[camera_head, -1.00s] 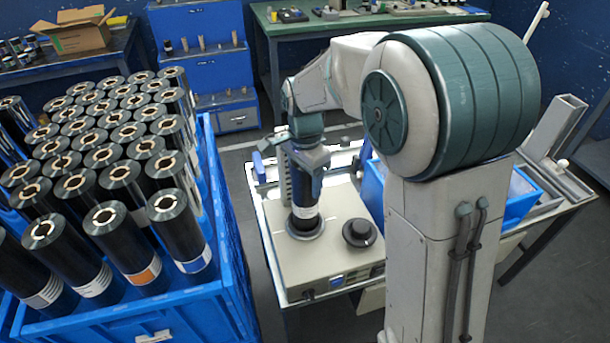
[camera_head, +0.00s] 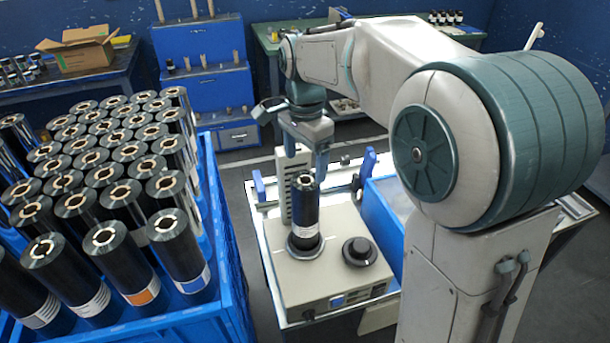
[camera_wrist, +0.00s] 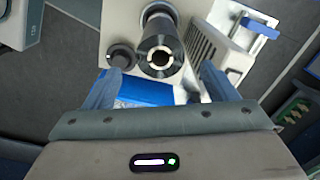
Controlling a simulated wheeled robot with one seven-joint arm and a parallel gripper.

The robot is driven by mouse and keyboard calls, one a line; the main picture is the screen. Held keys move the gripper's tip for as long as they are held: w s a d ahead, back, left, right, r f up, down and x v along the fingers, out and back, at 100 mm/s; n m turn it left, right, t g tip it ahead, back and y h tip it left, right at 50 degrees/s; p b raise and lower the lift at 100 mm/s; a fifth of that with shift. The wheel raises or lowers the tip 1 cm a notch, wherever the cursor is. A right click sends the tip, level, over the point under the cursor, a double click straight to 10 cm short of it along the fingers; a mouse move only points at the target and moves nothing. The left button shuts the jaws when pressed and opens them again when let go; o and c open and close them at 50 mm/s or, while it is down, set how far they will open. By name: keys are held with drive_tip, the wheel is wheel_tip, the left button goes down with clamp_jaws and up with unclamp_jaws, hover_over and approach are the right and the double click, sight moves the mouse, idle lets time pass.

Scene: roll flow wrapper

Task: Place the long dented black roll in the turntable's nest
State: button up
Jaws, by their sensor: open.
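A black roll (camera_head: 305,211) with a white label band near its foot stands upright in the round nest (camera_head: 305,248) of the turntable on the beige machine. My gripper (camera_head: 305,160) is above the roll, open and empty. In the wrist view the roll's top end (camera_wrist: 160,57) with its hollow core lies just beyond and between the two spread blue fingers (camera_wrist: 155,88), apart from both. Any dent on the roll is not visible from here. The nest's far side is hidden behind the roll.
A black knob (camera_head: 359,251) sits right of the nest. A blue crate (camera_head: 232,240) packed with several upright black rolls stands at the left. A vented column (camera_head: 284,190) rises behind the nest, and a blue bin (camera_head: 385,212) is at the right.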

drive_tip(key=shift+r, duration=0.6)
drive_tip(key=shift+s+d+r, duration=0.1)
drive_tip(key=shift+s+d, duration=0.1)
drive_tip(key=shift+d, duration=0.1)
drive_tip(key=s+d+f+n+t, duration=0.1)
drive_tip(key=s+d+f+n, duration=0.2)
drive_tip(key=s, duration=0.6)
drive_tip(key=s+d+f+n+t, duration=0.2)
drive_tip(key=s+d+f+n, duration=0.1)
drive_tip(key=s+d+n, duration=0.4)
drive_tip(key=s+d, duration=0.2)
drive_tip(key=d, duration=0.1)
drive_tip(key=shift+s+d+f+n, duration=0.15)
drive_tip(key=shift+s+f+n, duration=0.05)
drive_tip(key=shift+s+n, duration=0.15)
